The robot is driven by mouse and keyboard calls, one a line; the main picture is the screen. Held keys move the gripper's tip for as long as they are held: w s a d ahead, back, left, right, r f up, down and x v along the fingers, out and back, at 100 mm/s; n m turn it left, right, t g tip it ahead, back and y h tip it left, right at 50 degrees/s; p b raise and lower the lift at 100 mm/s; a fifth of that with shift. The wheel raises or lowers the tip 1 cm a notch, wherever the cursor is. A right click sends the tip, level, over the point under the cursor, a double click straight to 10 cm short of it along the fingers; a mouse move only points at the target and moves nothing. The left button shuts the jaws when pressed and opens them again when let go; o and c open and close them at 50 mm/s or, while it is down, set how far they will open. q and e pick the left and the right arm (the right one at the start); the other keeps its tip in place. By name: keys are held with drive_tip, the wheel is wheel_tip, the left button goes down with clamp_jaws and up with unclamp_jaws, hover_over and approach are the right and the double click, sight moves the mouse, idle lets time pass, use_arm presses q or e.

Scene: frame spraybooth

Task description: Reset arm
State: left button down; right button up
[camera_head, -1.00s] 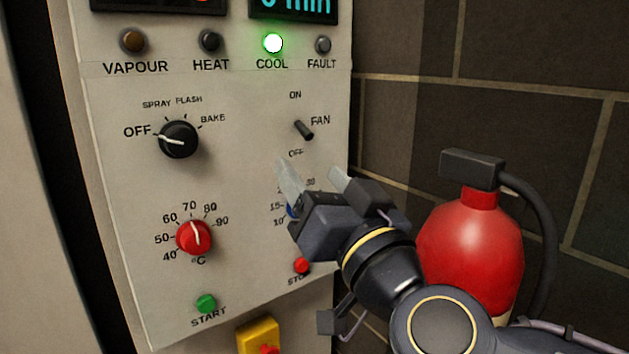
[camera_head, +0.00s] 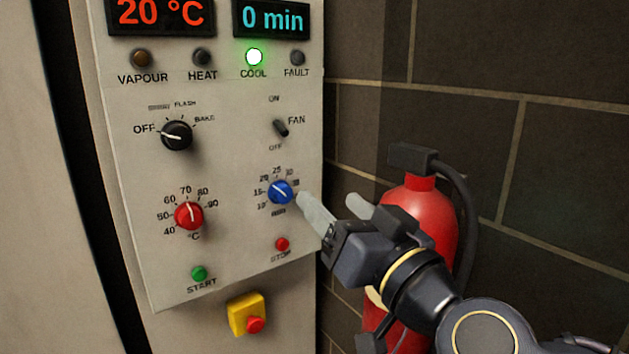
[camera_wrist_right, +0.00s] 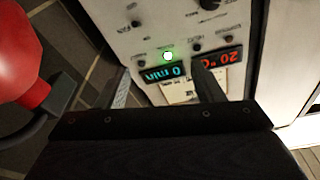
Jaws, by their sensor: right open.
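My right gripper (camera_head: 331,210) is open and empty, just right of the blue timer knob (camera_head: 280,192) on the control panel (camera_head: 235,240). Its fingertips are close to the panel's right edge; I cannot tell the exact gap. In the right wrist view the two fingers (camera_wrist_right: 158,88) stand apart with nothing between them but the panel behind, seen upside down. My left gripper is not in view.
A red fire extinguisher (camera_head: 425,205) stands behind my right arm, by the dark tiled wall (camera_head: 560,90).

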drive_tip(key=s+d+f+m+g+h+p, duration=0.2)
drive_tip(key=s+d+f+g+h+p, duration=0.1)
drive_tip(key=s+d+f, duration=0.5)
drive_tip(key=s+d+f+m+g+h+p, duration=0.2)
drive_tip(key=s+d+f+g+p, duration=0.4)
drive_tip(key=f, duration=0.9)
drive_tip(key=s+d+g+h, duration=0.1)
drive_tip(key=s+d+g, duration=0.1)
drive_tip(key=d, duration=0.1)
drive_tip(key=shift+s+d+g, duration=0.15)
drive_tip(key=shift+d+g, duration=0.15)
drive_tip(key=shift+f, duration=0.1)
